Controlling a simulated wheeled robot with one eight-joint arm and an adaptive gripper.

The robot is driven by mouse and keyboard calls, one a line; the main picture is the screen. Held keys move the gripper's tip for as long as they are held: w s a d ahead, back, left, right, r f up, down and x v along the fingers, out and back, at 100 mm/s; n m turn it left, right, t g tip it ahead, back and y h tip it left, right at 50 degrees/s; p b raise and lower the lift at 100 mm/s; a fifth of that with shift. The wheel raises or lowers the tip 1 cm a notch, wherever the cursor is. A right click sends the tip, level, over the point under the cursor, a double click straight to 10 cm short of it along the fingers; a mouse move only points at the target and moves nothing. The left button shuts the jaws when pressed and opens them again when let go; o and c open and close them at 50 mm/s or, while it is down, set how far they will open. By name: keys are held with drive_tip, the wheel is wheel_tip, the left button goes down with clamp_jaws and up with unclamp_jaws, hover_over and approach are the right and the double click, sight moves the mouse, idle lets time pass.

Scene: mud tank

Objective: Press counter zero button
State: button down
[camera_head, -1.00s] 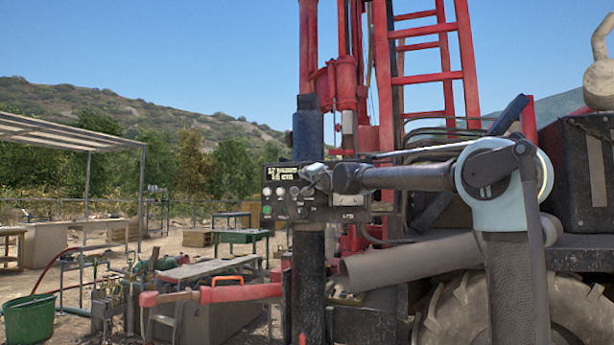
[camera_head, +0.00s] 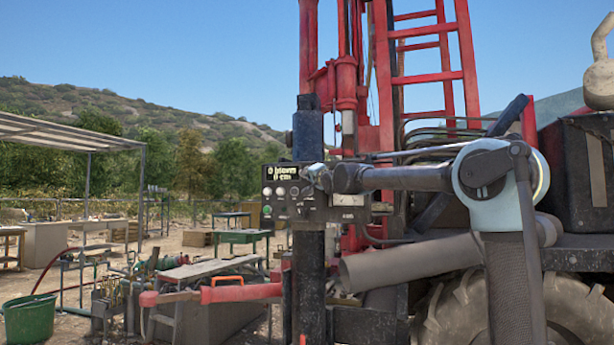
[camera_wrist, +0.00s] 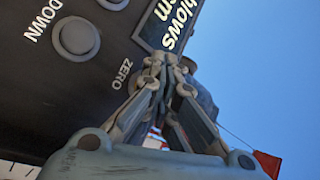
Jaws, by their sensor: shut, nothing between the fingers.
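The black counter panel (camera_head: 285,205) is mounted at the dark post and its lit display (camera_head: 290,172) appears to read 0 blows, 0 cm. In the wrist view the panel (camera_wrist: 45,80) is tilted, with a round grey DOWN button (camera_wrist: 76,38) and the ZERO label (camera_wrist: 122,74). My gripper (camera_wrist: 172,66) is shut and empty, its fingertips at the panel between the ZERO label and the display. The zero button is mostly hidden behind the fingers; I cannot tell whether they touch it. In the head view my gripper (camera_head: 312,176) covers the panel's upper right part.
A red rig mast with a ladder (camera_head: 432,50) rises behind the panel. A grey pipe (camera_head: 400,262) and a large tyre (camera_head: 460,310) lie below my arm. A red-handled bar (camera_head: 240,293) extends left of the post. A green bucket (camera_head: 30,318) stands far left.

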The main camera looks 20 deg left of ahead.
drive_tip(key=shift+s, duration=0.1)
drive_tip(key=shift+s+a, duration=0.1)
drive_tip(key=shift+s, duration=0.75)
drive_tip(key=shift+s+a, duration=0.2)
drive_tip(key=shift+s, duration=2.3)
